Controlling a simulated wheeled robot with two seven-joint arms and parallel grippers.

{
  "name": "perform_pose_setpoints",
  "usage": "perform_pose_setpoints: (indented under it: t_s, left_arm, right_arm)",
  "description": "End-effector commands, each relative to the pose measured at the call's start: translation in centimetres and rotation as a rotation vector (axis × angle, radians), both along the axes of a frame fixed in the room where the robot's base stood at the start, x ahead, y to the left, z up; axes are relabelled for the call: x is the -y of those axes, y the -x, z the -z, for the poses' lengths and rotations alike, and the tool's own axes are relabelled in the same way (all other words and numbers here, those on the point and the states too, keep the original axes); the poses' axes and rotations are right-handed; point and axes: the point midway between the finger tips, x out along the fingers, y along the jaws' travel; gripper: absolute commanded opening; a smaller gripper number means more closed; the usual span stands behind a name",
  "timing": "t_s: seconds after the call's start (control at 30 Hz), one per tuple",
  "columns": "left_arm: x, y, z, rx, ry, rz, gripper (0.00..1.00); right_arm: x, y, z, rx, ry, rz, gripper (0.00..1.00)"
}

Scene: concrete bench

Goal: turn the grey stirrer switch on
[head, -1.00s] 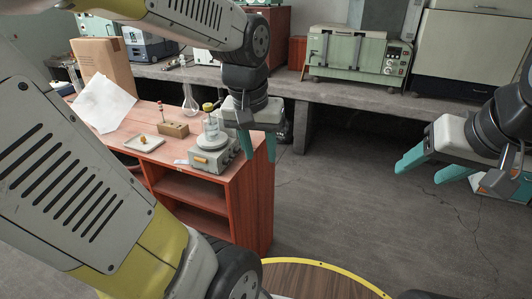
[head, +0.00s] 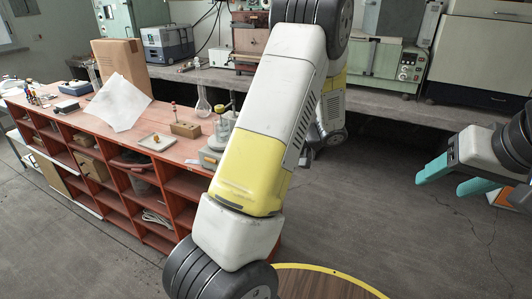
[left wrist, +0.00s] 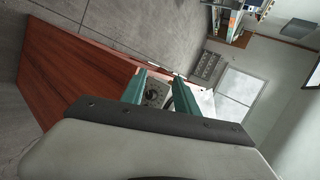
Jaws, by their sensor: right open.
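The grey stirrer (head: 210,157) stands near the right end of the red-brown shelf unit's top in the head view. My left arm hides its right part. An orange switch shows faintly on its front; its position cannot be told. In the left wrist view my left gripper (left wrist: 158,76) has its two teal fingers apart, with a grey face and dark round dial (left wrist: 154,94) of the stirrer showing between them. My left gripper is hidden behind my arm in the head view. My right gripper (head: 443,183) is open and empty over the floor at the right.
The shelf unit (head: 150,180) also holds a wooden block (head: 186,130), a small tray (head: 157,142), a white sheet (head: 118,102), a cardboard box (head: 120,66) and a glass flask (head: 203,104). A glass vessel (head: 223,128) stands at the stirrer.

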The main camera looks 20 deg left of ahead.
Motion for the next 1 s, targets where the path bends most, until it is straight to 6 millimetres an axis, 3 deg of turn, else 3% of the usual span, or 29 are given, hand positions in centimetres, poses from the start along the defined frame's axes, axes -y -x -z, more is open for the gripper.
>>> perform_pose_setpoints:
  t_s: [0.2, 0.4, 0.63, 1.0]
  left_arm:
    - [-0.7, -4.8, 3.9, 0.034, -0.358, 0.115, 0.37]
    - [-0.2, -7.8, 6.1, 0.100, -0.552, 0.232, 0.37]
    - [-0.8, -8.8, 6.6, 0.126, -0.606, 0.269, 0.37]
    - [-6.3, -9.1, 6.6, 0.125, -0.601, 0.265, 0.37]
  right_arm:
    - [0.0, 0.0, 0.0, 0.000, 0.000, 0.000, 0.59]
    - [0.0, 0.0, 0.0, 0.000, 0.000, 0.000, 0.59]
    - [0.0, 0.0, 0.0, 0.000, 0.000, 0.000, 0.59]
    - [0.0, 0.0, 0.0, 0.000, 0.000, 0.000, 0.59]
